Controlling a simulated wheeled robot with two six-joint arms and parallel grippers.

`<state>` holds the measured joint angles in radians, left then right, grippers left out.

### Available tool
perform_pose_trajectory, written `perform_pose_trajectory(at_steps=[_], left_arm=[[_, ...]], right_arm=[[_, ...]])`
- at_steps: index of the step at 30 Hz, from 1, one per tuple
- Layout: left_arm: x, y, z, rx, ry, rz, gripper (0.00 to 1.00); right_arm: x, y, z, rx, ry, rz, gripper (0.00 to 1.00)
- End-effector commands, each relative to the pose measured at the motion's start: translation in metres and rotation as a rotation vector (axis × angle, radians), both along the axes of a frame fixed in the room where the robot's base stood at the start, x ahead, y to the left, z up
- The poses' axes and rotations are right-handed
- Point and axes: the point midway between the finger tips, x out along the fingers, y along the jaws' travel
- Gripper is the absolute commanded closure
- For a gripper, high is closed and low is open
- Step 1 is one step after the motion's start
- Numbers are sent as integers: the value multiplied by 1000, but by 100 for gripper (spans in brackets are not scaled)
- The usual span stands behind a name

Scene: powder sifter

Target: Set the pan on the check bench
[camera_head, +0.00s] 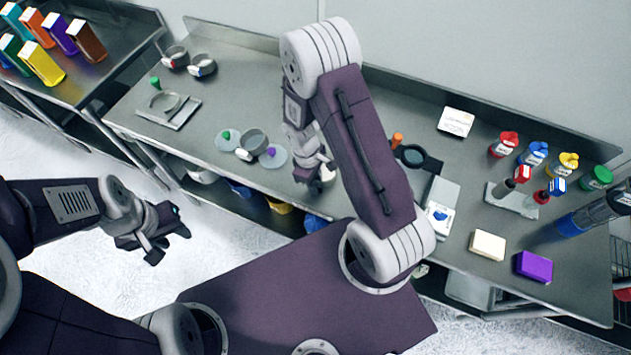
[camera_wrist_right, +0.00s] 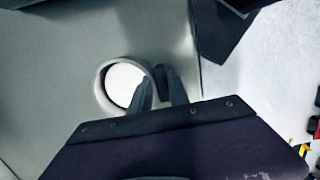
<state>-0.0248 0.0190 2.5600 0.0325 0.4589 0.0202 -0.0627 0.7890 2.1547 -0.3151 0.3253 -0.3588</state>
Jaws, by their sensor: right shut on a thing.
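My right gripper (camera_wrist_right: 162,88) is shut on the rim of a round, shallow grey pan (camera_wrist_right: 98,88), its inside bright white. In the head view this gripper (camera_head: 312,172) is over the front part of the long steel bench (camera_head: 350,140), and the pan is mostly hidden by the wrist. In the right wrist view, the pan is over a plain grey surface; I cannot tell whether it touches it. My left gripper (camera_head: 170,240) is open and empty, off to the left over the floor.
Left of my right gripper are a grey ring (camera_head: 254,140) and pale discs. A small scale (camera_head: 168,108) stands farther left. At right are a balance (camera_head: 440,205), coloured jars (camera_head: 535,152), a cream block (camera_head: 487,245) and a purple block (camera_head: 533,266). The bench's back middle is clear.

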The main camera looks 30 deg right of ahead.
Motion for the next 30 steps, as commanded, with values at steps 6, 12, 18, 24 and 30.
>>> perform_pose_trajectory(at_steps=[6,12,18,24,30], left_arm=[[0,0,-1,0,0,0,64],[0,0,-1,0,0,0,64],[0,0,3,0,0,0,64],[0,0,3,0,0,0,64],[0,0,2,0,0,0,64]], right_arm=[[0,0,-2,0,0,0,56],[0,0,-1,0,0,0,56],[3,1,17,-1,-5,0,56],[9,7,64,1,-10,0,56],[12,11,105,0,-6,1,56]])
